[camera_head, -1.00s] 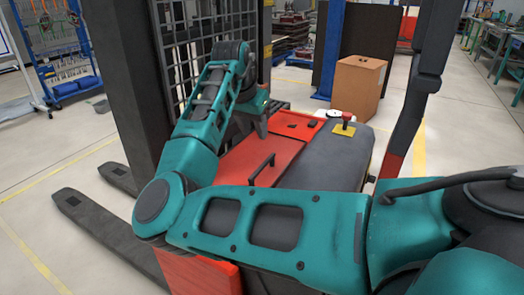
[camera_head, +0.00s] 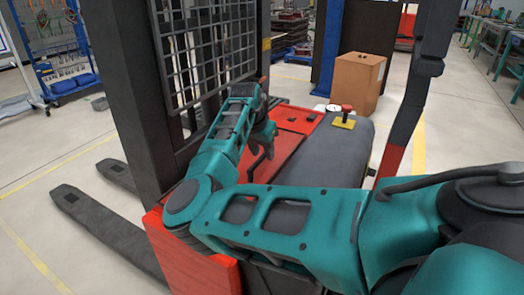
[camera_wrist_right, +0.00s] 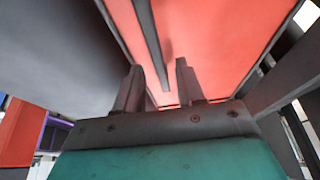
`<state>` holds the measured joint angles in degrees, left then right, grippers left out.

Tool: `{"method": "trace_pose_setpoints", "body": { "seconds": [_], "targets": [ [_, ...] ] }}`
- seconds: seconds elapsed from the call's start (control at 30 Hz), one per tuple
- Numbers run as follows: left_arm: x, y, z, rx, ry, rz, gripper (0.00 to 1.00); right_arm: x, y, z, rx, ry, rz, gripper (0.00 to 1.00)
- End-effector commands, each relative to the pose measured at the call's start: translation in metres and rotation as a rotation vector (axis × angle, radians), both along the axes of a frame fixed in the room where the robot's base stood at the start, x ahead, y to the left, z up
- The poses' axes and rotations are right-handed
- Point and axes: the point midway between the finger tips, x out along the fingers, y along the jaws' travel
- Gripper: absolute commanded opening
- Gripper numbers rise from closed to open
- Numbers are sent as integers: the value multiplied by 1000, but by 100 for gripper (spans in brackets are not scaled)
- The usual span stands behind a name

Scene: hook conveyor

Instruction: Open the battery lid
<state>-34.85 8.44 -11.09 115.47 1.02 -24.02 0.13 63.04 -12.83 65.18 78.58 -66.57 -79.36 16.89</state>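The red battery lid (camera_head: 284,150) lies on the pallet truck beside the dark grey seat-like cover (camera_head: 335,150). It looks closed. Its dark handle (camera_head: 256,160) is partly hidden behind my right gripper (camera_head: 268,143), which is over the lid with its fingers pointing down. In the right wrist view the two fingers (camera_wrist_right: 159,68) stand apart, with the dark handle bar (camera_wrist_right: 152,42) showing between them against the red lid (camera_wrist_right: 205,35). I cannot tell whether the fingers touch the bar. My left gripper is not in view.
The truck's mast and grille (camera_head: 205,45) rise close to my right arm on its left side. A yellow base with a red knob (camera_head: 345,118) sits on the cover's far end. A cardboard box (camera_head: 358,82) stands behind. Forks (camera_head: 105,235) extend at the lower left.

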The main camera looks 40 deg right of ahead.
Motion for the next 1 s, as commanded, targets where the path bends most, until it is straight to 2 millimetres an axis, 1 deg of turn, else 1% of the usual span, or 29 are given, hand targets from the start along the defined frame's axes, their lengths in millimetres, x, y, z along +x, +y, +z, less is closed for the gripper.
{"method": "trace_pose_setpoints", "body": {
  "seconds": [0.2,0.6,1.0],
  "targets": [
    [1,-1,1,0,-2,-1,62,0,0,0,0,0,0,37],
    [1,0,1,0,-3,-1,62,0,0,0,0,0,0,0],
    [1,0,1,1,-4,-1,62,0,0,0,1,0,0,0]
  ]
}}
